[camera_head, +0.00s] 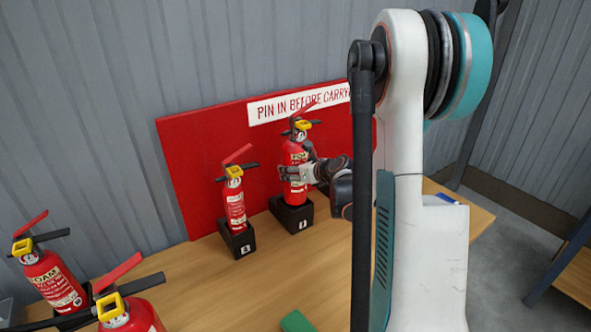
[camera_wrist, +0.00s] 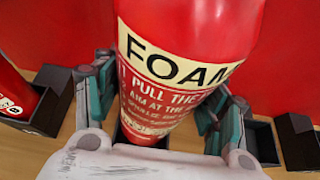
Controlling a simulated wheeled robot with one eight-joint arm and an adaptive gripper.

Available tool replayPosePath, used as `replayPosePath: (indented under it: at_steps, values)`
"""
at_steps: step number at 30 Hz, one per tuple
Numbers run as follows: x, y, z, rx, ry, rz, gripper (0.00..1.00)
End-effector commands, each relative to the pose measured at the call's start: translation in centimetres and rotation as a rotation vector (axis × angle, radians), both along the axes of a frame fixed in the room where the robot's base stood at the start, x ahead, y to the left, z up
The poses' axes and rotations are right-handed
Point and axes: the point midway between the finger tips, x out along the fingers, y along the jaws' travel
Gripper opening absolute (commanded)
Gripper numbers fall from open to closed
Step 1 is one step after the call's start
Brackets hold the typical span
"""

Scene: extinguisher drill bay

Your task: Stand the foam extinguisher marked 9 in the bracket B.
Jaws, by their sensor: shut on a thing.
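My gripper (camera_head: 298,173) is shut around the body of a red foam extinguisher (camera_head: 294,154), which stands upright with a yellow pin tag and red lever at its top. Its lower end is at the black bracket (camera_head: 292,215) under it; I cannot tell whether it rests on the bottom. The bracket's white mark is too small to read surely. In the wrist view the extinguisher (camera_wrist: 187,35) shows its FOAM label between my fingers, with the bracket (camera_wrist: 140,136) below. Its number is not visible.
Another red extinguisher (camera_head: 234,203) stands in a black bracket (camera_head: 238,242) to the left. Two more extinguishers (camera_head: 55,285) (camera_head: 132,317) are at the front left. An empty-looking bracket (camera_wrist: 300,140) is at right in the wrist view. A red board (camera_head: 190,150) stands behind. A green object (camera_head: 297,322) lies in front.

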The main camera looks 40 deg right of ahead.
Motion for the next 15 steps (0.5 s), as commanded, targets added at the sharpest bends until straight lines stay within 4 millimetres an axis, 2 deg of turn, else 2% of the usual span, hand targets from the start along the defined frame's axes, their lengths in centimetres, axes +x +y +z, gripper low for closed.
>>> replayPosePath:
  at_steps: [15]
  values:
    - [0.03, -0.03, -1.01, 0.001, -0.003, -0.002, 0.18]
